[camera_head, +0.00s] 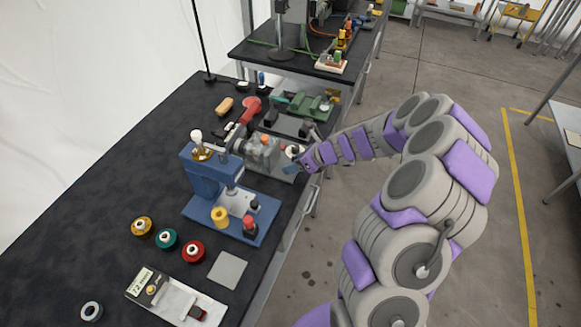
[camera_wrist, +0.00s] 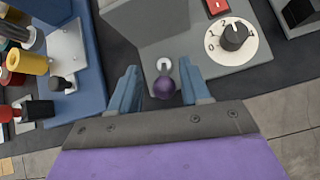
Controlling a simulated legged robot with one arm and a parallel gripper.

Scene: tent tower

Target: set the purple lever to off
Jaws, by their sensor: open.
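The purple lever (camera_wrist: 164,87) has a round purple knob on a short pale stem, beside the grey machine housing (camera_wrist: 160,22) in the wrist view. My gripper (camera_wrist: 159,68) is open, with one blue finger on each side of the lever and visible gaps between fingers and knob. How deep the fingers reach around it I cannot tell. In the head view my gripper (camera_head: 292,160) is at the right end of the grey machine (camera_head: 258,148), and the lever is hidden there. No on or off marks show beside the lever.
A black dial (camera_wrist: 236,36) on a numbered white disc and a red part (camera_wrist: 216,5) sit right of the lever. A blue press (camera_head: 215,185) stands close in front of the machine on the dark bench (camera_head: 80,200). The floor beside the bench is clear.

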